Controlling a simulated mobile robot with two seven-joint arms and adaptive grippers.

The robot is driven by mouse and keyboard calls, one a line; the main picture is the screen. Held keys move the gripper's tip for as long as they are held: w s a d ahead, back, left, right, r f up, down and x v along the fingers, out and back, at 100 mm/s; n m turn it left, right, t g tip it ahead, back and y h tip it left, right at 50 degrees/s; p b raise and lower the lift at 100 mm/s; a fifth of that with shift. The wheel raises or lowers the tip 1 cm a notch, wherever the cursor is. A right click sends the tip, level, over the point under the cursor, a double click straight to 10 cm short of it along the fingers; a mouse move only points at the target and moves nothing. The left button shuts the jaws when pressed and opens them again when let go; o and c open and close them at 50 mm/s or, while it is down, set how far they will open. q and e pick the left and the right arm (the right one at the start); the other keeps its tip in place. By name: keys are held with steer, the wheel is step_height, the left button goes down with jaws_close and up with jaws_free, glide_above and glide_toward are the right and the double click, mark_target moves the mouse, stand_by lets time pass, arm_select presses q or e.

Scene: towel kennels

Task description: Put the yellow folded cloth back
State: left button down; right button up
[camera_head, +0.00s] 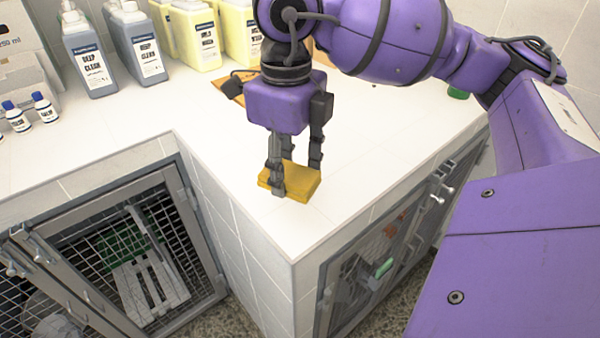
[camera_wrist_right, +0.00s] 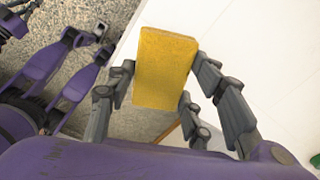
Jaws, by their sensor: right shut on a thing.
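The yellow folded cloth (camera_head: 303,184) is a flat, thick rectangular block near the front corner of the white counter. My right gripper (camera_head: 296,177) points down and is shut on the cloth, with its fingers on opposite sides. In the right wrist view the cloth (camera_wrist_right: 165,65) sits between the fingers, with counter on one side and floor on the other behind it. I cannot tell whether its underside touches the counter. My left gripper is not in view.
The white counter top (camera_head: 220,130) is clear around the gripper. Grey bottles (camera_head: 90,60) and yellow bottles (camera_head: 195,40) stand along the back, small blue-capped bottles (camera_head: 43,107) at left. Mesh kennel doors (camera_head: 125,255) are below. An orange-brown item (camera_head: 232,87) lies behind the gripper.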

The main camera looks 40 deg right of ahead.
mark_target(301, 165)
steer(key=d+f, duration=0.1)
steer(key=f, duration=0.1)
steer(key=d+f, duration=0.1)
steer(key=shift+w+d+f, duration=0.25)
steer(key=shift+d+f, duration=0.05)
steer(key=shift+d, duration=0.05)
steer(key=shift+d+f, duration=0.35)
steer(key=shift+f, duration=0.05)
step_height(301, 165, down, 3)
steer(key=shift+f, duration=0.1)
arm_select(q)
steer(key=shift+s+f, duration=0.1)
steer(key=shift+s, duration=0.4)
arm_select(e)
steer(key=shift+w, duration=0.1)
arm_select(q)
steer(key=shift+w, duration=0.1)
arm_select(e)
steer(key=shift+f, duration=0.15)
steer(key=o, duration=1.1)
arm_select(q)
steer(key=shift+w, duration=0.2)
